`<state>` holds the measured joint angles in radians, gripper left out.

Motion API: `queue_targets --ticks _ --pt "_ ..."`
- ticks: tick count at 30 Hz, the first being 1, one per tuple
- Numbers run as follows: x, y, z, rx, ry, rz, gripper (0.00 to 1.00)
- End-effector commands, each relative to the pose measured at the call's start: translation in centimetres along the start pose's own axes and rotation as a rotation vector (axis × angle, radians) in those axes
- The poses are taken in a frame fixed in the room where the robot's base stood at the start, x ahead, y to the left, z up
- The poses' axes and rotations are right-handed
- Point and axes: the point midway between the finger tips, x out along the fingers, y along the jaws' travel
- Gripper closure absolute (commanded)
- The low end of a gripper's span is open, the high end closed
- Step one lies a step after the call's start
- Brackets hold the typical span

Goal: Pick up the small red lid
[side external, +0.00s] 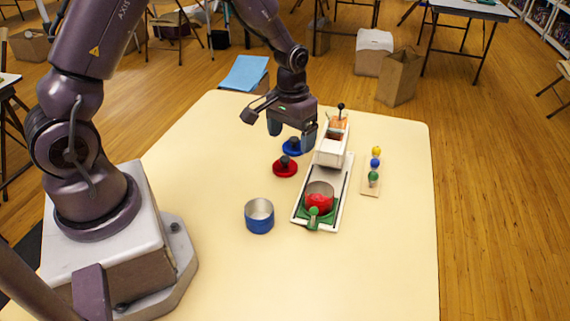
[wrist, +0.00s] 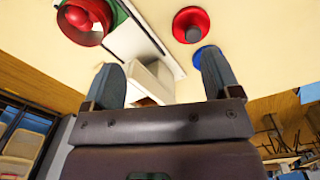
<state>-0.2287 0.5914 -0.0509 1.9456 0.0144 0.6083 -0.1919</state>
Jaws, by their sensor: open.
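The small red lid (side external: 285,167) is a flat red disc with a dark knob, lying on the cream table. It also shows in the wrist view (wrist: 190,25) at the top, ahead of the fingertips and not between them. A blue lid (side external: 292,148) with a dark knob lies just behind it; in the wrist view the blue lid (wrist: 205,58) is partly hidden by the right finger. My gripper (side external: 291,139) is open and empty, above the table near the blue lid. Its two fingers stand wide apart in the wrist view (wrist: 162,85).
A blue open tin (side external: 259,217) stands in front of the red lid. To the right is a white tray (side external: 341,203) with a white box, a red ball in a ring and green parts. A wooden strip with coloured balls (side external: 372,182) lies further right. The table's front is clear.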

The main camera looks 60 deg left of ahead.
Motion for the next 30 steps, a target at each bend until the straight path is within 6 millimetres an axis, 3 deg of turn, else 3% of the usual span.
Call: queue_targets --ticks 6,15,19,23,30 --pt "-0.3 -3.4 -1.8 0.568 0.006 -0.001 0.17" --pt "-0.9 -3.8 -2.9 1.375 0.000 -0.019 0.17" --pt "-1.0 -3.9 -2.8 1.555 -0.009 -0.021 0.17" --pt "-0.5 -3.9 -2.7 1.621 -0.013 -0.018 0.17" --pt "3.8 -4.0 -2.7 1.627 -0.016 -0.016 0.17"
